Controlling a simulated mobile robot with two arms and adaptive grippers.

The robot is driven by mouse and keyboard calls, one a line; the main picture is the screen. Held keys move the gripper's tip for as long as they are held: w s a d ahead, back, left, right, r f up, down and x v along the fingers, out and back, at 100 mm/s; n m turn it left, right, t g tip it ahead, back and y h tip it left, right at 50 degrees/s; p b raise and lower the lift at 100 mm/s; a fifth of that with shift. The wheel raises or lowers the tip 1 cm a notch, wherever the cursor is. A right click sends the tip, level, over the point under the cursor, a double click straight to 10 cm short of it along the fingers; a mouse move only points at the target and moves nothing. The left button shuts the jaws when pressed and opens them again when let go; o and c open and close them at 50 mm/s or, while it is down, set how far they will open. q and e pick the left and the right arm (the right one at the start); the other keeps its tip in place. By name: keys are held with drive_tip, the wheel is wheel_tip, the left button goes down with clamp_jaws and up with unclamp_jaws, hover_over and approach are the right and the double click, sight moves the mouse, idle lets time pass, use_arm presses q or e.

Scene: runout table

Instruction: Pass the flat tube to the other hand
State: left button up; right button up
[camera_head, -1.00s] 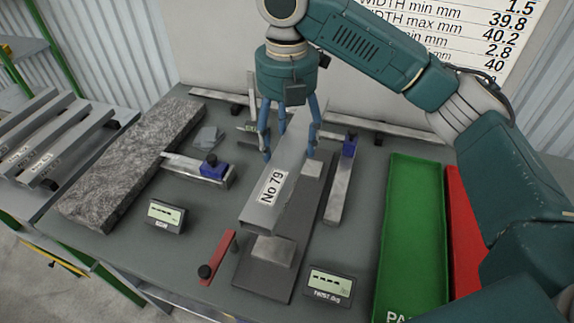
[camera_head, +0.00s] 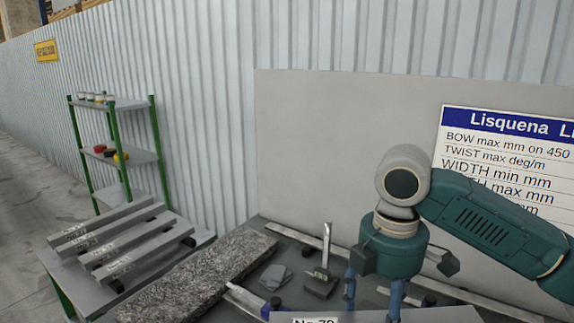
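The flat tube (camera_head: 440,315) is a grey bar at the bottom edge of the head view, lying across the picture. The top of its "No 79" label (camera_head: 315,320) shows; most of the tube is cut off below. My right gripper (camera_head: 375,306) is above it, its blue fingers reaching down to the tube and appearing closed on it. The fingertips are hidden or out of frame. My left gripper is not in view.
A rough stone slab (camera_head: 205,283) lies at the table's left. Small grey plates (camera_head: 275,275) and a stand (camera_head: 322,280) are behind the tube. A rack (camera_head: 120,245) holds several bars at left. A grey board (camera_head: 350,150) closes off the back.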

drive_tip(key=s+d+f+m, duration=0.3)
drive_tip(key=s+m, duration=0.4)
drive_tip(key=m, duration=1.1)
drive_tip(key=shift+s+f, duration=0.15)
drive_tip(key=shift+f, duration=0.55)
